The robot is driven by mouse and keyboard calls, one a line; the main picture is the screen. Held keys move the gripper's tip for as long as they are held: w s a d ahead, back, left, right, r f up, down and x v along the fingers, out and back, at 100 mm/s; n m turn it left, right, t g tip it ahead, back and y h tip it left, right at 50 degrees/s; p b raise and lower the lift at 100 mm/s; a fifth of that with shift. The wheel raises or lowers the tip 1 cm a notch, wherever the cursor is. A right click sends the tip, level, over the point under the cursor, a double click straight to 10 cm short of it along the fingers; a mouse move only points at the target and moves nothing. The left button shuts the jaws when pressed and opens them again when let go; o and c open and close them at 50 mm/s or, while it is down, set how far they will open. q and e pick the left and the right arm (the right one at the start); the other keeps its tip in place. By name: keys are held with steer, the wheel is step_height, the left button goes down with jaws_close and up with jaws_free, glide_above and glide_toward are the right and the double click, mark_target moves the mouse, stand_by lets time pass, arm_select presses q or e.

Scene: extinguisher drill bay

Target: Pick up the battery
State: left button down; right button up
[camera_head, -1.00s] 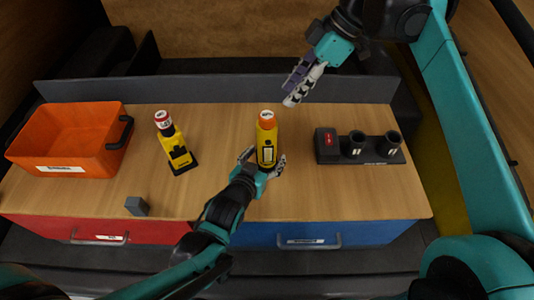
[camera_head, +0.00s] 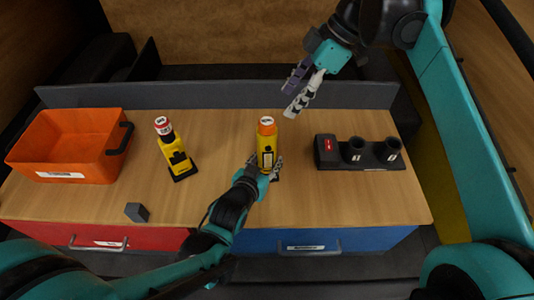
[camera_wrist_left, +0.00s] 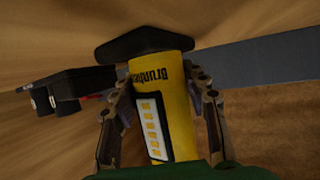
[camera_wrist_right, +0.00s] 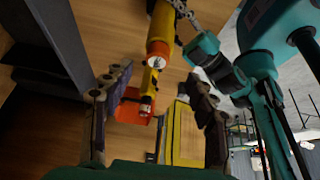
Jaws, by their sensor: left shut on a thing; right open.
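A yellow cylinder with an orange top and black base (camera_head: 266,143) stands upright on the wooden bench, in the middle. Its lettering and a pale panel with yellow squares show in the left wrist view (camera_wrist_left: 176,95). I cannot tell for certain that it is the battery. My left gripper (camera_head: 265,172) is shut on its lower part, a finger on each side (camera_wrist_left: 160,100); the far finger is partly hidden in the head view. My right gripper (camera_head: 297,92) is open and empty, above the back of the bench, right of the cylinder.
A yellow tool-like unit with a red-and-white top (camera_head: 173,150) stands to the left. An orange bin (camera_head: 68,150) is at far left, a small grey block (camera_head: 137,212) near the front edge. A black holder with two cups (camera_head: 372,164) stands at right. A grey ledge (camera_head: 200,92) runs behind.

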mark_target(266, 122)
steer(key=s+a+r+n+t+h, duration=0.3)
steer(key=s+a+r+n+h, duration=0.1)
steer(key=a+n+h, duration=0.5)
steer(key=shift+n+t+y, duration=0.3)
steer(key=shift+n, duration=0.2)
steer(key=x, duration=0.6)
steer(key=shift+d+f, duration=0.25)
steer(key=shift+d, duration=0.25)
steer(key=shift+a+x, duration=0.2)
steer(key=shift+x, duration=1.15)
steer(key=shift+a+x, duration=0.15)
steer(key=shift+x, duration=1.2)
steer(key=shift+w, duration=0.1)
jaws_close()
